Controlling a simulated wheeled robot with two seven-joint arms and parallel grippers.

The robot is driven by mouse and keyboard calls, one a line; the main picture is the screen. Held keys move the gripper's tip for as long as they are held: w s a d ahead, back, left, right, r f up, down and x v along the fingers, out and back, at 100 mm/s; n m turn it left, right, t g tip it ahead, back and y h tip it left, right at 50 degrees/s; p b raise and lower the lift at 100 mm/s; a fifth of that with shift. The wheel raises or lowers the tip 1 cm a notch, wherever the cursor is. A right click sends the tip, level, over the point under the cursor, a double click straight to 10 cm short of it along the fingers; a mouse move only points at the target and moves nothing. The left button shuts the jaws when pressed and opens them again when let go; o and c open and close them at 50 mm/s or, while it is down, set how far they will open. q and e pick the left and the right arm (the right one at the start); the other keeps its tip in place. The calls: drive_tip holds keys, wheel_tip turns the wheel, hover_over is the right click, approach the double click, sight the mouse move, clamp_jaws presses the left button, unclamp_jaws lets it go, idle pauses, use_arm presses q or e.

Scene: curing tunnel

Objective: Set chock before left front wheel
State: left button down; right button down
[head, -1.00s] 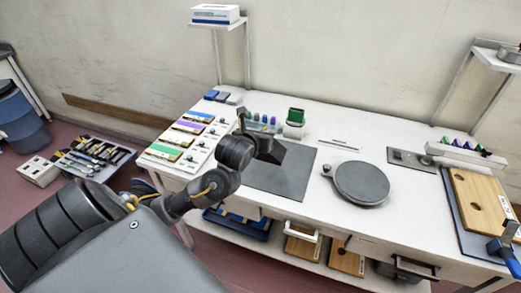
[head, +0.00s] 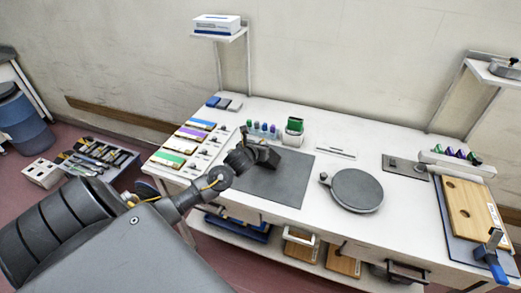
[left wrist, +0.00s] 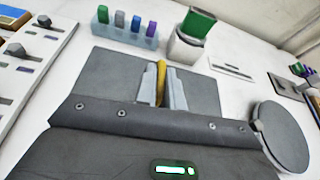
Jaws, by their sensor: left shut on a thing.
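My left gripper (head: 268,158) is over the dark grey mat (head: 280,185) on the white workbench. In the left wrist view its two pale fingers (left wrist: 161,92) are shut on a narrow yellow thing (left wrist: 161,72). Only a thin strip of it shows between the fingers, so I cannot tell whether it is the chock. The grey mat (left wrist: 110,68) lies behind and below the fingers. No wheel or vehicle that I can recognise is in either view. My right gripper is in neither view.
A round grey plate (head: 357,190) lies right of the mat. A green-topped container (head: 294,130) and a rack of coloured pieces (head: 263,128) stand behind it. Coloured panels (head: 182,146) lie to the left. A wooden board (head: 470,212) is at the far right.

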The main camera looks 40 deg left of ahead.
use_arm(q)
wheel_tip(320, 180, down, 3)
drive_tip(key=shift+r, duration=0.1)
idle(0.3)
drive_tip(key=c, duration=1.5)
unclamp_jaws()
drive_tip(key=b+v, duration=0.2)
drive_tip(key=v, duration=1)
drive_tip(key=shift+o, duration=0.3)
